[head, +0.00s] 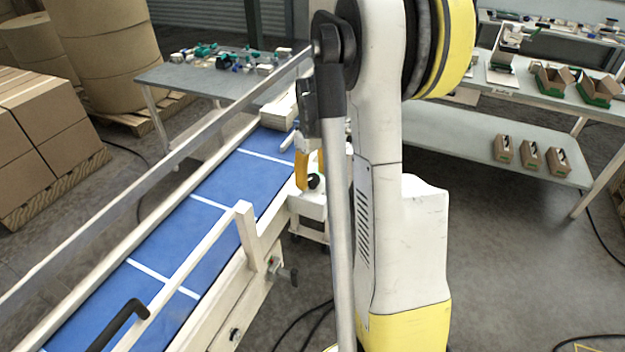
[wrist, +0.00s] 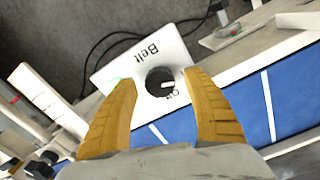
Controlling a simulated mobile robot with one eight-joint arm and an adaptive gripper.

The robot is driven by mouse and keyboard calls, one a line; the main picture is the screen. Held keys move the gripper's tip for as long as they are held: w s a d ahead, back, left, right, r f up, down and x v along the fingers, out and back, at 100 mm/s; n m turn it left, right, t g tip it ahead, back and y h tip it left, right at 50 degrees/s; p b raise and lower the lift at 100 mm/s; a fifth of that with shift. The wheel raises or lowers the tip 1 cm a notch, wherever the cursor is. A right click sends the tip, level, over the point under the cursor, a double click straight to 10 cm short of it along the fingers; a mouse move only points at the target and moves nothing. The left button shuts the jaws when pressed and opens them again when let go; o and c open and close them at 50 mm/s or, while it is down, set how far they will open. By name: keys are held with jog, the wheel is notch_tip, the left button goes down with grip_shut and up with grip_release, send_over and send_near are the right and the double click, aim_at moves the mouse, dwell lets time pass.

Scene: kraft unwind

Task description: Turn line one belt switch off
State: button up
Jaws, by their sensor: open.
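In the wrist view, the belt switch is a black round knob (wrist: 160,81) with a light pointer mark on a white plate (wrist: 142,55) lettered "Belt". Part of another label shows beside the knob, partly hidden by it. My gripper (wrist: 162,92) is open, with one yellow finger to the left of the knob and one to the right. I cannot tell whether either finger touches it. In the head view, my gripper (head: 308,172) is beside the conveyor's far right side, by the dark knob (head: 314,181), partly hidden by my arm.
The blue conveyor belt (head: 208,189) with white stripes runs beside the switch between pale side rails. A rail post (head: 246,232) stands nearer. A grey table (head: 190,76) with small parts is behind. Boxes (head: 40,140) are stacked at left, and a workbench (head: 480,135) is at right.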

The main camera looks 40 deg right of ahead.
jog(key=shift+f, duration=0.3)
jog(key=c, duration=1.2)
